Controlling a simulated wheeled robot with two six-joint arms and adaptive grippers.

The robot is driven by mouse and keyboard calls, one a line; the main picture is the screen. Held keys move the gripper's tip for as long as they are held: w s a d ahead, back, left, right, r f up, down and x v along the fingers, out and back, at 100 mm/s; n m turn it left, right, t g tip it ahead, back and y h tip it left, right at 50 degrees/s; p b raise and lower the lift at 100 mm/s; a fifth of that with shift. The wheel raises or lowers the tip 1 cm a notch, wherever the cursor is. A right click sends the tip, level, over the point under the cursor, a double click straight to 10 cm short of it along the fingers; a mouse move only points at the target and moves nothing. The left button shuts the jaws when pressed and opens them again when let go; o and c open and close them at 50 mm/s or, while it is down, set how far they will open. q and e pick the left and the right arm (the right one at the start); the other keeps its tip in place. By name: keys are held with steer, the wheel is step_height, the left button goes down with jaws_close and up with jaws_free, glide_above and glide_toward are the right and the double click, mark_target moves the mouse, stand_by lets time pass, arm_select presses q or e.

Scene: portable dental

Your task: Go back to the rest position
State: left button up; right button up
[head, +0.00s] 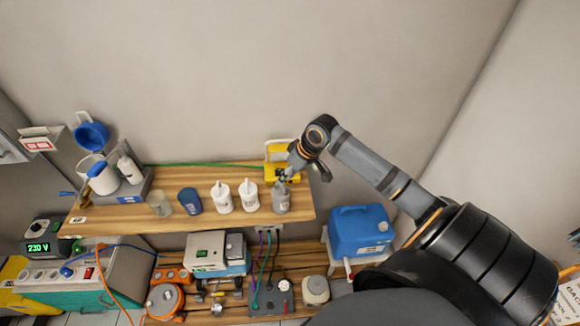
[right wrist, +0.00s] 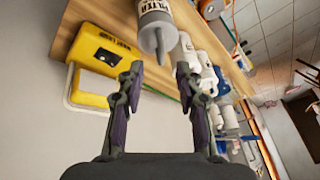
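My right arm comes in from the right in the head view and reaches to the right end of the wooden shelf (head: 180,218). My right gripper (head: 286,176) is at the top of a grey bottle (head: 281,202) there. In the right wrist view the two fingers of the right gripper (right wrist: 160,75) are apart with nothing held between them. The grey bottle (right wrist: 155,20), with a dark-lettered label, is just past the fingertips, its nozzle pointing toward the gap. My left gripper is not in view.
White bottles (head: 221,198), a blue cup (head: 190,201) and a clear cup (head: 159,203) stand along the shelf. A yellow box (head: 279,152) is close behind the gripper. A blue container (head: 360,231) stands below my right arm. The wall above the shelf is bare.

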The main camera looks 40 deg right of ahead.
steer(key=v, duration=0.4)
steer(key=shift+f, duration=0.1)
